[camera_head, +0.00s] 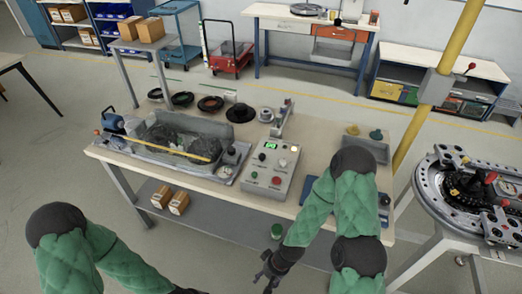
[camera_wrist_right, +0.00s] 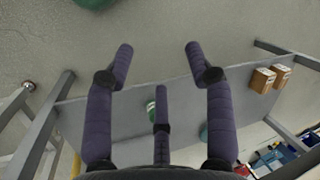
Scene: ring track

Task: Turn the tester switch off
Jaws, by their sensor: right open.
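The tester is a pale grey control box (camera_head: 266,186) at the front edge of the workbench. Its sloped face carries a lit green display (camera_head: 271,146), a red button (camera_head: 277,180) and several small knobs. Which control is the switch, and its position, are too small to tell. My right gripper (camera_head: 268,272) is below and in front of the box, apart from it, at the bottom of the head view. In the right wrist view its dark fingers (camera_wrist_right: 160,80) are spread and empty.
Left of the tester, a grey tray (camera_head: 225,172) holds dark parts and a yellow rod. Black rings (camera_head: 210,104) lie behind. Small boxes (camera_head: 179,203) stand on the lower shelf. A yellow post (camera_head: 440,75) and a round ring track (camera_head: 432,195) stand at right.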

